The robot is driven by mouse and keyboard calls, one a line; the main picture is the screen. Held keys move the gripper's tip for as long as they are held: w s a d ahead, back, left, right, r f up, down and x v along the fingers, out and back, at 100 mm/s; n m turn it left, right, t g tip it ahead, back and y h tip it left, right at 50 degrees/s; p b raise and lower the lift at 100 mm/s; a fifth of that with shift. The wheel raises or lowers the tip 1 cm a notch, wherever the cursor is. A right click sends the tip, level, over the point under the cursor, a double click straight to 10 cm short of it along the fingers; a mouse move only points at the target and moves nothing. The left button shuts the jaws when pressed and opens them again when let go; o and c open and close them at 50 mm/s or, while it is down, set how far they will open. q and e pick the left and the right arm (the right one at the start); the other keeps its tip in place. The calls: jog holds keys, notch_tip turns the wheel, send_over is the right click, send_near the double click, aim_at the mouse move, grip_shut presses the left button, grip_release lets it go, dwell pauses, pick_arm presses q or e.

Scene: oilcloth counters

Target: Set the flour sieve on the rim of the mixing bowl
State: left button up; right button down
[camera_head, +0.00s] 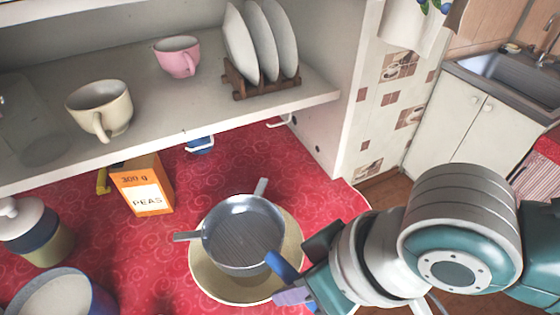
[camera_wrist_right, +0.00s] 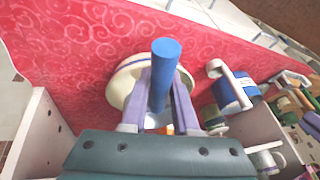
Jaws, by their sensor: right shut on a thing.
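The flour sieve (camera_head: 243,237) is a grey metal pan with a blue handle (camera_head: 283,267) and two lugs, one pointing left and one pointing up. It sits over the cream mixing bowl (camera_head: 215,286), and both lugs reach past the bowl's rim. I cannot tell whether it touches the rim or hovers just above. My right gripper (camera_head: 290,288), with lilac fingers, is shut on the blue handle at the bowl's lower right. In the right wrist view the handle (camera_wrist_right: 165,70) stands between the fingers, with part of the bowl (camera_wrist_right: 125,80) behind. My left gripper is out of view.
An orange peas box (camera_head: 143,185) stands left of the bowl. A lidded jar (camera_head: 38,232) and a blue-sided vessel (camera_head: 95,297) are further left. The shelf above holds a cream cup (camera_head: 99,108), a pink cup (camera_head: 177,56) and plates in a rack (camera_head: 262,85).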

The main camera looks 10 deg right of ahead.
jog(key=shift+f, duration=0.1)
dwell(0.3)
jog(key=shift+f+b, duration=0.85)
jog(key=shift+f, duration=0.25)
